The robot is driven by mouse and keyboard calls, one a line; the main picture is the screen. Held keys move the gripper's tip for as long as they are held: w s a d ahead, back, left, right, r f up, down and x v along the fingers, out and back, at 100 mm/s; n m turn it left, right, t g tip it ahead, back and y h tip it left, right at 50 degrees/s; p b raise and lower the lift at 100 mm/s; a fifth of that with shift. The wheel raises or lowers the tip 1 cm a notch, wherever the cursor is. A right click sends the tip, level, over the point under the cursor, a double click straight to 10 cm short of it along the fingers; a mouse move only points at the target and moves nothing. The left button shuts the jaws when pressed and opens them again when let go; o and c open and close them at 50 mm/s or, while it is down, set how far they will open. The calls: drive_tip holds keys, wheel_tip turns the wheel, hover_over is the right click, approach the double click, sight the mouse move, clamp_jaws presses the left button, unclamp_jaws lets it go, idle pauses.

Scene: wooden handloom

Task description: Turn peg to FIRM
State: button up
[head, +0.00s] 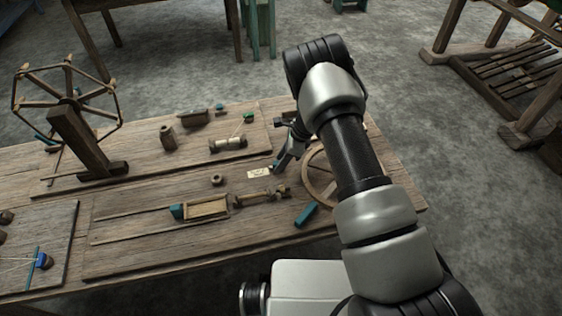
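My gripper (277,164) points down at the right half of the wooden bench, just right of a small pale card (258,173) with dark marks too small to read. The peg cannot be made out for certain; a small dark and teal bit at my fingertips may be part of it or of the gripper. Whether the fingers are open, shut or touching anything is too small to tell. My arm covers part of the bench to the right of the gripper.
A spoked wheel (308,180) lies close to the right of the gripper, partly behind my arm. A teal block (306,214), a wooden ring (217,180) and a tray-like frame (207,209) lie nearby. A tall reel (78,125) stands at left.

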drive_tip(key=shift+f, duration=0.1)
clamp_jaws()
idle(0.3)
drive_tip(key=n+b, duration=0.1)
drive_tip(key=n, duration=0.1)
drive_tip(key=n+g+b, duration=0.1)
drive_tip(key=b, duration=0.1)
drive_tip(key=shift+w+f+n+g, duration=0.2)
drive_tip(key=shift+n+g, duration=0.1)
drive_tip(key=shift+n, duration=0.1)
drive_tip(key=shift+w+a+r+n+g+h+b, duration=0.15)
drive_tip(key=shift+n+g+b, duration=0.25)
drive_tip(key=shift+n+b, duration=0.6)
drive_tip(key=shift+s+r+n+g+h+b, duration=0.15)
drive_tip(key=shift+n+g+b, duration=0.25)
drive_tip(key=shift+n+b, duration=0.55)
drive_tip(key=shift+w+n, duration=0.1)
drive_tip(key=shift+n, duration=0.15)
unclamp_jaws()
